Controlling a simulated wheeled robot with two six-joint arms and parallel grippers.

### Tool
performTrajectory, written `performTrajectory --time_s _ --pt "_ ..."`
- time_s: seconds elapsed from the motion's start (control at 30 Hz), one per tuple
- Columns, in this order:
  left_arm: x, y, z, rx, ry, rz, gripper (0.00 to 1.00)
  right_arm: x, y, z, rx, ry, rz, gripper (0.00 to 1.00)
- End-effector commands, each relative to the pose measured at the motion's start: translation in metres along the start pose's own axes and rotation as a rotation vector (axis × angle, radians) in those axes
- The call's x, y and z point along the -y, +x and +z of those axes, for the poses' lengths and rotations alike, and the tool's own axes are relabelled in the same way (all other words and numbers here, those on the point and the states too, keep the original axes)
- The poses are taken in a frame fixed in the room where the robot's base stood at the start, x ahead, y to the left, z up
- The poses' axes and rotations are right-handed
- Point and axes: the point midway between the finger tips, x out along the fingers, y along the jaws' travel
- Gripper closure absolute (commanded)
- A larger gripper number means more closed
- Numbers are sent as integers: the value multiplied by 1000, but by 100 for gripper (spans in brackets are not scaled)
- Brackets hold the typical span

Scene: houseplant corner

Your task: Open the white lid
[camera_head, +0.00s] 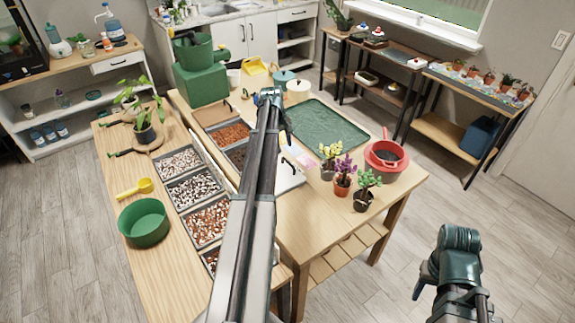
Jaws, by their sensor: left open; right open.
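A white flat lid (291,178) lies on the wooden table just right of my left arm, which hides part of it. A thin dark handle shows near its upper edge. My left gripper (269,94) is beyond the lid, over the far part of the table near the green tray. It is open, and I see nothing between its fingers. My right gripper (421,284) is open, low at the right, off the table and well apart from the lid.
Compartments of pebbles and soil (196,190) lie left of my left arm. Potted plants (342,185) and a red pot (384,156) stand right of the lid. A green tray (325,128) and a white round container (298,89) are further back. Floor at right is clear.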

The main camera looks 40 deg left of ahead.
Motion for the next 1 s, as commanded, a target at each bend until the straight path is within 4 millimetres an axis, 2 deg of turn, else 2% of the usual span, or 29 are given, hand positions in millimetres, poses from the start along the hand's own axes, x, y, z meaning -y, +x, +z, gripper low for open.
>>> performTrajectory --time_s 0.03,0.5,0.67,0.93,1.0 --pt "1 15 0 0 1 0 54 2 15 -1 0 0 0 50" --pt "0 79 0 0 0 0 54 7 77 -4 0 1 0 50" --pt "0 86 0 0 0 0 54 8 84 -5 0 0 0 50" --pt "0 86 0 0 0 0 54 8 83 -5 0 0 0 50" --pt "0 86 0 0 0 0 65 8 83 -5 0 0 0 50"
